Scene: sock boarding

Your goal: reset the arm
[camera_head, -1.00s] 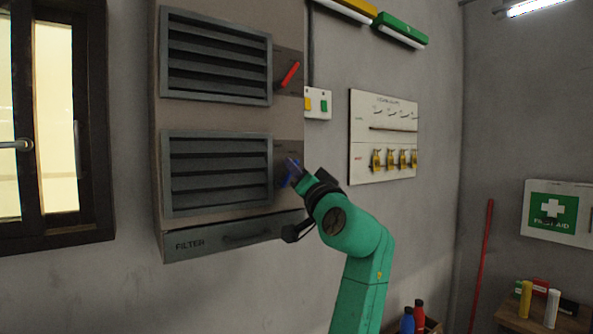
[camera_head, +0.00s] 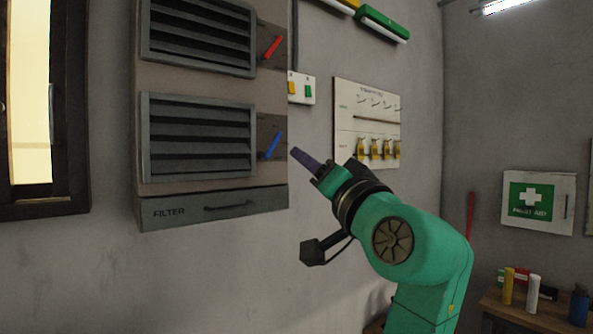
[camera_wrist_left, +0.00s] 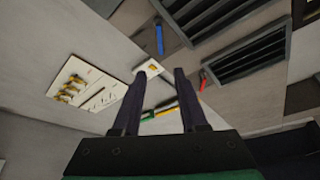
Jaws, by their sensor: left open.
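My left gripper (camera_head: 307,158) is at the middle of the head view, on the green arm that reaches up from the lower right. Its fingers point up and left toward the vent cabinet and hold nothing. In the left wrist view its two dark fingers (camera_wrist_left: 158,75) stand apart with a gap between them. The blue lever (camera_head: 272,145) beside the lower vent is just left of the fingertips and apart from them. It also shows in the left wrist view (camera_wrist_left: 159,38). My right gripper is in neither view.
The cabinet has a red lever (camera_head: 272,47), two louvred vents and a FILTER drawer (camera_head: 212,208). A switch plate (camera_head: 301,88) and a board with yellow padlocks (camera_head: 367,120) hang to the right. A first aid box (camera_head: 538,203) hangs above a wooden table (camera_head: 530,311) with bottles.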

